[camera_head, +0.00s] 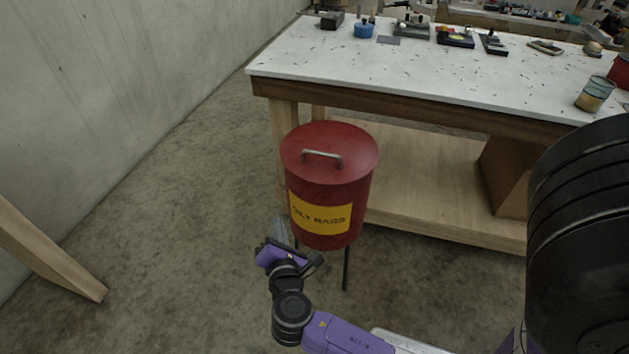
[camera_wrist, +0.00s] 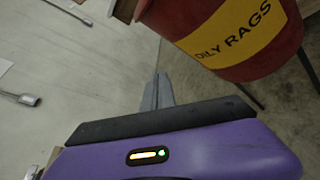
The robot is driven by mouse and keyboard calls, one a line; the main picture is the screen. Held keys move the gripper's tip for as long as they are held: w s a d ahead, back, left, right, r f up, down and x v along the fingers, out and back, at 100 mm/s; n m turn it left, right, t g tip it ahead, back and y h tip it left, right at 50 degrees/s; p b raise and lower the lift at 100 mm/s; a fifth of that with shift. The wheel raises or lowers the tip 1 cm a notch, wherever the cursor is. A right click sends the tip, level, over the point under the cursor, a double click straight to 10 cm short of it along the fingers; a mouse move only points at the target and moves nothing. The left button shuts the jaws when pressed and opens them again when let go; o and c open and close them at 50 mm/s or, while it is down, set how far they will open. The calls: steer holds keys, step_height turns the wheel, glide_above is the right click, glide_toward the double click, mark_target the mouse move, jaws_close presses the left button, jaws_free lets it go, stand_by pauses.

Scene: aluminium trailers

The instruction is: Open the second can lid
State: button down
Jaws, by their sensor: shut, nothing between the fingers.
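A red can (camera_head: 331,185) with a yellow "OILY RAGS" label stands on thin dark legs in front of the workbench. Its red lid (camera_head: 340,140) is down on the can and has a metal handle (camera_head: 322,155) on top. In the wrist view the can (camera_wrist: 225,30) fills the upper right, and its lid is out of frame. My gripper (camera_head: 278,232) is low, beside the can's lower left, below the lid. In the wrist view the gripper's fingers (camera_wrist: 158,88) are together and empty, pointing past the can's left side.
A workbench (camera_head: 420,80) with a white top stands behind the can, with a lower wooden shelf (camera_head: 430,180). Another red container (camera_head: 621,70) shows partly at the right edge, near a small tin (camera_head: 595,94). A wooden beam (camera_head: 45,250) is at left. The floor left of the can is clear.

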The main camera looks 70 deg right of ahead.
mark_target(318, 153)
steer(key=s+d+r+n+g+h+b, duration=0.1)
steer(key=s+d+r+n+g+h, duration=0.2)
steer(key=s+d+r+g+h, duration=0.3)
steer(key=shift+g+h, duration=0.4)
steer(key=shift+h, duration=0.1)
steer(key=x, duration=0.6)
steer(key=w+x, duration=0.1)
steer(key=x, duration=0.2)
steer(key=shift+w+a+r+b, duration=0.1)
steer(key=shift+r+b, duration=0.25)
steer(key=shift+r, duration=0.05)
steer(key=shift+r, duration=0.1)
steer(key=r+p, duration=0.1)
steer(key=p, duration=0.1)
steer(key=shift+r+p, duration=0.2)
steer(key=shift+p, duration=0.15)
steer(key=shift+r+y+p, duration=0.2)
steer(key=shift+y+p, duration=0.1)
steer(key=shift+p, duration=0.05)
